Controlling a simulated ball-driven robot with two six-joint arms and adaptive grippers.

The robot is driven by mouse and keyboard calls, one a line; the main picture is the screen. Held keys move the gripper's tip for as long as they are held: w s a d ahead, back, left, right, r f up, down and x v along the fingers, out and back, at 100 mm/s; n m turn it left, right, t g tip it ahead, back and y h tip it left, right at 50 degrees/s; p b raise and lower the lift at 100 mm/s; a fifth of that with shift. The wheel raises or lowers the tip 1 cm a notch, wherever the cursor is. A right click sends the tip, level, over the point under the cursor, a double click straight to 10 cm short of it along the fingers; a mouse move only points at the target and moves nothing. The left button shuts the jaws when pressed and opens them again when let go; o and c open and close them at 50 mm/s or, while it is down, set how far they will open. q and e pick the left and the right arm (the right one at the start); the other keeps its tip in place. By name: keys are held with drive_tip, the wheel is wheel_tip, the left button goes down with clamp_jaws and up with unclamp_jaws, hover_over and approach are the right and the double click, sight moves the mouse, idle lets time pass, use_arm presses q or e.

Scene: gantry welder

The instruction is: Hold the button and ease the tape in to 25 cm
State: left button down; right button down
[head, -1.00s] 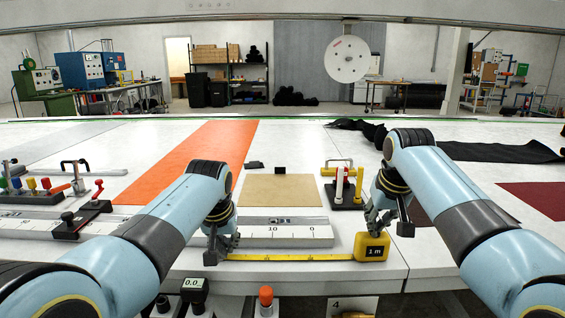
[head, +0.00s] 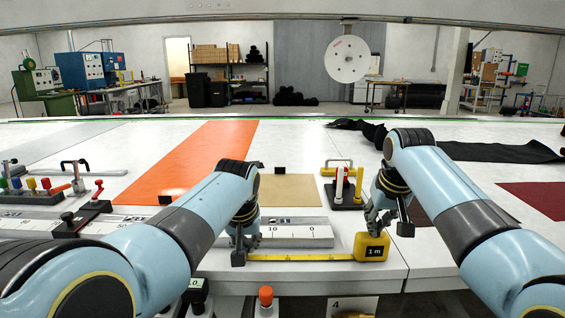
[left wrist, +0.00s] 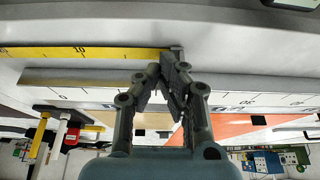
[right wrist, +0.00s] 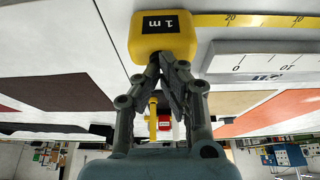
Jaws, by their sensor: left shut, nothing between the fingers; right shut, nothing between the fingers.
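The yellow tape measure case (head: 371,247), labelled 1 m, sits near the table's front edge in the head view. Its yellow tape (head: 300,257) runs out to the left along the edge. My right gripper (head: 380,232) is shut, its fingertips against the case; the right wrist view shows the case (right wrist: 162,36) at the tips. My left gripper (head: 240,258) is shut at the tape's free end. In the left wrist view the tape (left wrist: 100,53) ends at a small grey hook (left wrist: 177,50) by the fingertips. The button is hidden.
A white ruler rail (head: 290,238) lies just behind the tape. Behind it are a tan sheet (head: 290,190) and a stand with red and white handles (head: 345,190). A black clamp (head: 82,218) is at left. The table's front edge is close.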

use_arm(q)
drive_tip(key=shift+w+a, duration=0.1)
use_arm(e)
drive_tip(key=shift+r, duration=3.5)
drive_tip(key=shift+f, duration=0.1)
use_arm(q)
drive_tip(key=shift+d+b, duration=0.3)
drive_tip(key=shift+d, duration=0.45)
use_arm(e)
drive_tip(key=shift+w+f, duration=0.1)
drive_tip(key=shift+f, duration=0.15)
use_arm(q)
drive_tip(key=shift+d, duration=0.35)
drive_tip(key=shift+r, duration=0.1)
